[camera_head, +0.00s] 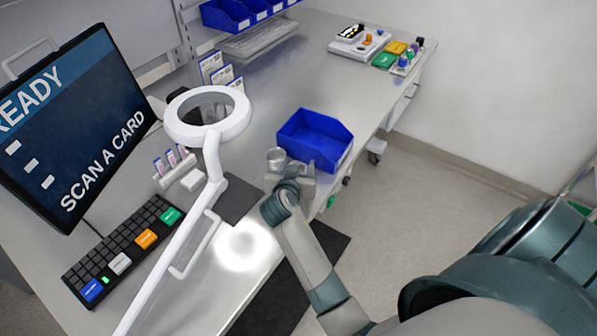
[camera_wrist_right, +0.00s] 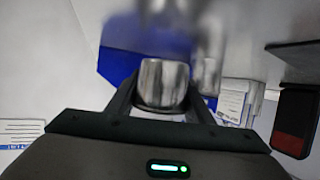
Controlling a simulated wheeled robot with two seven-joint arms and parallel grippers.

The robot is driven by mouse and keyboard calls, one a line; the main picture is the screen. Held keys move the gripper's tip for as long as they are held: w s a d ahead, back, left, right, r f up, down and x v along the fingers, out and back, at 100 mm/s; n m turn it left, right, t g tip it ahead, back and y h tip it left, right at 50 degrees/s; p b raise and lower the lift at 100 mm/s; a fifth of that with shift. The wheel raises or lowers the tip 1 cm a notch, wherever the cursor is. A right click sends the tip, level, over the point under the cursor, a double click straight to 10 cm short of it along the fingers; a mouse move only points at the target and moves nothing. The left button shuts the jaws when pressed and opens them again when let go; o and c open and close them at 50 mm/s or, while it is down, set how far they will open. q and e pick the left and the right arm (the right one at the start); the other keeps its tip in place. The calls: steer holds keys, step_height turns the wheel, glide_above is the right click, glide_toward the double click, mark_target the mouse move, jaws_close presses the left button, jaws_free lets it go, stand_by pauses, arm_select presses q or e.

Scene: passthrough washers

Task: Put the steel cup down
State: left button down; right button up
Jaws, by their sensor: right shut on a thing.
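The steel cup (camera_head: 276,157) is a small shiny metal cup near the table's right edge, just left of the blue bin. In the right wrist view, the steel cup (camera_wrist_right: 163,82) sits between the two dark fingers. My right gripper (camera_head: 291,174) is shut on it; it also shows in the wrist view (camera_wrist_right: 163,108). I cannot tell whether the cup's base touches the tabletop. A second shiny shape (camera_wrist_right: 207,76) shows behind the cup in the wrist view; I cannot tell whether it is another cup or a reflection. My left gripper is not in view.
A blue bin (camera_head: 322,153) stands right beside the cup on the steel table (camera_head: 290,75). A white ring lamp (camera_head: 172,128) and its arm rise at left, before a screen (camera_head: 75,130) and keyboard (camera_head: 120,248). A dark mat (camera_head: 239,198) lies left of my gripper.

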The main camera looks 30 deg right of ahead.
steer(key=shift+r+b, duration=0.35)
steer(key=shift+r, duration=0.3)
steer(key=s+d+r+b, duration=0.2)
steer(key=s+d+r, duration=0.3)
steer(key=s, duration=0.5)
step_height(320, 180, up, 2)
steer(key=shift+s+d+r+b, duration=0.15)
steer(key=shift+d+r+b, duration=0.05)
steer(key=shift+b, duration=0.15)
